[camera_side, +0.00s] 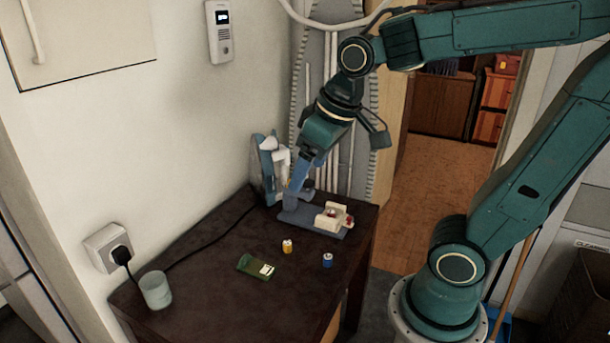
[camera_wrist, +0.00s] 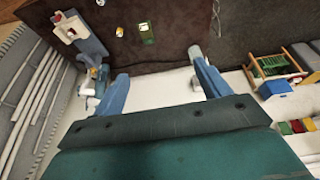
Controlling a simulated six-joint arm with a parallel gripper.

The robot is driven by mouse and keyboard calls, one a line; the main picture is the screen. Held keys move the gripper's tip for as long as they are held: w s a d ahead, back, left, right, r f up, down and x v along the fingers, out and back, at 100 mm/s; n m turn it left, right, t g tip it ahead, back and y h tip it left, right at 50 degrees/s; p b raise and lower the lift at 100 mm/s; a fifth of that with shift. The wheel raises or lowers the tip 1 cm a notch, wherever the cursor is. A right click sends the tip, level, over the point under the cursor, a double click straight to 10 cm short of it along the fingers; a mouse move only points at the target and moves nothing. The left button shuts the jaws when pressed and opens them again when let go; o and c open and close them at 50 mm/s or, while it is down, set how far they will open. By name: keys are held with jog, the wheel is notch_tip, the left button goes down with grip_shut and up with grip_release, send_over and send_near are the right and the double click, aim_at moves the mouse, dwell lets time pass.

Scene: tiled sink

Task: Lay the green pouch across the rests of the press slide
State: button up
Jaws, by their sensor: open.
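The green pouch (camera_side: 256,266) lies flat on the dark table, with a pale label at one end; it also shows near the top of the wrist view (camera_wrist: 147,33). The press slide, a cream block with a notch (camera_side: 331,217), sits on a blue-grey plate (camera_side: 296,219) at the table's far end; the block is at upper left in the wrist view (camera_wrist: 69,29). A blue-grey press body with white parts (camera_side: 268,165) stands at the plate's wall side. My gripper (camera_side: 297,183) is over that end, apart from the pouch. Its fingers (camera_wrist: 158,68) are spread, with nothing between them.
A pale cup (camera_side: 155,290) stands at the near left. A black cord (camera_side: 190,254) runs from the wall plug along the table. The table around the pouch is mostly clear.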

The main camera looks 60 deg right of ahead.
jog(key=s+a+t, duration=0.1)
jog(key=s, duration=0.7)
jog(key=shift+s, duration=0.15)
jog(key=c, duration=0.9)
jog(key=shift+r, duration=0.1)
